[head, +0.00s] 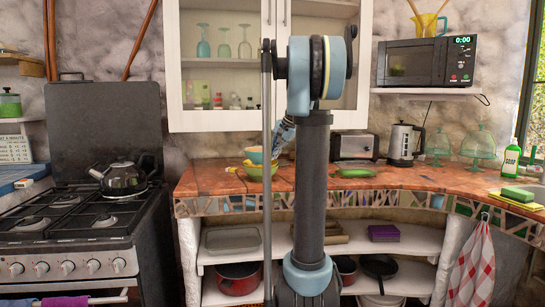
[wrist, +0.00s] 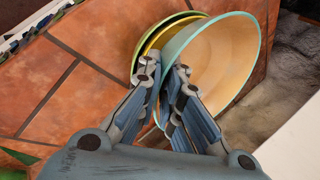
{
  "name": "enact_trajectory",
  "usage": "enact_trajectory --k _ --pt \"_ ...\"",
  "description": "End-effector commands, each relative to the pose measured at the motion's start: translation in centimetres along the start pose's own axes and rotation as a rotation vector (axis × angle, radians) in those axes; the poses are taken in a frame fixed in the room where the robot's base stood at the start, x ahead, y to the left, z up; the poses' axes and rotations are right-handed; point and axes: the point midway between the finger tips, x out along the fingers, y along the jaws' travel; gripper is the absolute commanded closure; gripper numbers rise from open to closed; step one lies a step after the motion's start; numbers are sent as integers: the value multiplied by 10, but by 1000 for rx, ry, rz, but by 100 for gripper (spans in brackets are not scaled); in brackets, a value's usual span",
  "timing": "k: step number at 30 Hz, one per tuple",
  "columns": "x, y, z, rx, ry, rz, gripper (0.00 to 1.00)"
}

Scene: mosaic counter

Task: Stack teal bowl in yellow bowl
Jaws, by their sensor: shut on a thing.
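The teal bowl (wrist: 222,62) has a teal rim and a pale orange inside. My gripper (wrist: 166,72) is shut on its near wall. In the wrist view the yellow bowl (wrist: 153,41) shows as a thin yellow band behind the teal bowl, which hides most of it. In the head view the teal bowl (head: 253,154) is just above the other bowls on the counter, left of my arm. I cannot tell whether the teal bowl touches the yellow one.
A green bowl (head: 262,174) is under the other bowls on the tiled counter (head: 215,178). A green item (head: 356,173) lies right of my arm, before the toaster (head: 355,146). The stove (head: 75,230) with a kettle (head: 122,177) is at left. Counter left of the bowls is clear.

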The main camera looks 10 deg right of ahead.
Motion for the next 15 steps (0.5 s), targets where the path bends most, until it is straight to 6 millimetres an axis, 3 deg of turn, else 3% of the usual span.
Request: enact_trajectory --k 15 --pt "10 5 0 0 0 0 100"
